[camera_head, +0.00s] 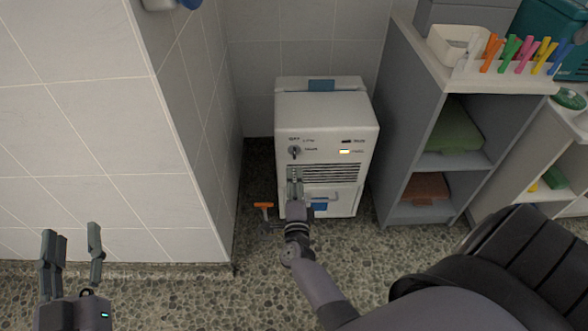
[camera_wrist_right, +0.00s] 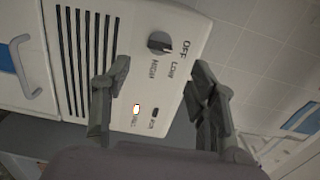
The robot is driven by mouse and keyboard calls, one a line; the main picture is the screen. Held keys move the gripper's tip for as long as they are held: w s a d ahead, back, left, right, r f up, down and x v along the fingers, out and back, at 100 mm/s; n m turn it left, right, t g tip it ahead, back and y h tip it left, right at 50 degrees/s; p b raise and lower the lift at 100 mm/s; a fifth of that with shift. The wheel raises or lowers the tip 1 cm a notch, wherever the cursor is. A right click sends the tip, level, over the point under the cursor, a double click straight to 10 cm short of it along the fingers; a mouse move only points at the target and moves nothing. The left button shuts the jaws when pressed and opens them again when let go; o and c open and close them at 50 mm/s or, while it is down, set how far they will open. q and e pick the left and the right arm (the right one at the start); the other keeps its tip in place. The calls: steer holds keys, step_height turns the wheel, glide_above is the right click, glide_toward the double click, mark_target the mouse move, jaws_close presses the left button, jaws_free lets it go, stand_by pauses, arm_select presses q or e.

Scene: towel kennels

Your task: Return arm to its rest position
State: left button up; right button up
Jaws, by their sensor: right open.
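My right arm reaches down the middle of the head view. Its gripper (camera_head: 294,183) is in front of the white appliance (camera_head: 325,120). In the right wrist view the open, empty gripper (camera_wrist_right: 152,88) has its fingers spread before the appliance's panel, near the dial (camera_wrist_right: 158,42) marked OFF, LOW and HIGH. The fingers appear apart from the dial. An indicator light (camera_head: 345,152) on the panel is lit. My left gripper (camera_head: 72,240) is open and empty at the lower left of the head view, above the pebbled floor.
A tiled wall corner (camera_head: 190,130) stands left of the appliance. A grey shelf unit (camera_head: 408,110) with folded towels (camera_head: 455,132) stands close on its right. An orange-handled tool (camera_head: 263,206) is low beside the appliance. The pebbled floor (camera_head: 190,295) in front is open.

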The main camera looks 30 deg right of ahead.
steer(key=shift+v, duration=0.95)
